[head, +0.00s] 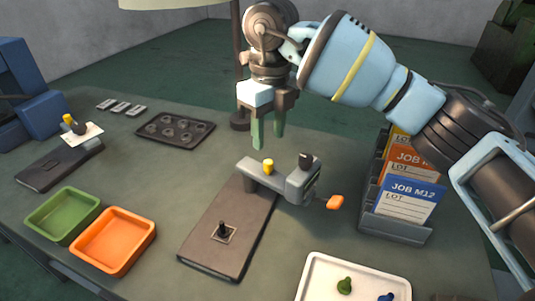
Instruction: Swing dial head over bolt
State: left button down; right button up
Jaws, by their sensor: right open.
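A grey dial head (291,184) with a yellow knob, a black knob and an orange-tipped lever (335,202) sits at the far end of a dark base plate (225,258). A small dark bolt (222,229) stands upright on a pale square near the plate's front. The dial head is behind and right of the bolt, not over it. My right gripper (268,136) is open and empty, with green fingertips pointing down above and behind the dial head. My left gripper does not show.
Green (62,213) and orange (112,240) trays lie at left, a white tray (312,283) with coloured pieces in front. A job-card rack (395,227) stands at right. Behind are a dark pocketed tray (175,129) and a plate with a white card (84,134).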

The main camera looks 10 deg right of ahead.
aim_at(268, 161)
notch_tip(268, 161, down, 7)
jog(key=shift+w+a, duration=0.1)
jog(key=shift+w, duration=0.05)
dwell(0.4)
grip_shut()
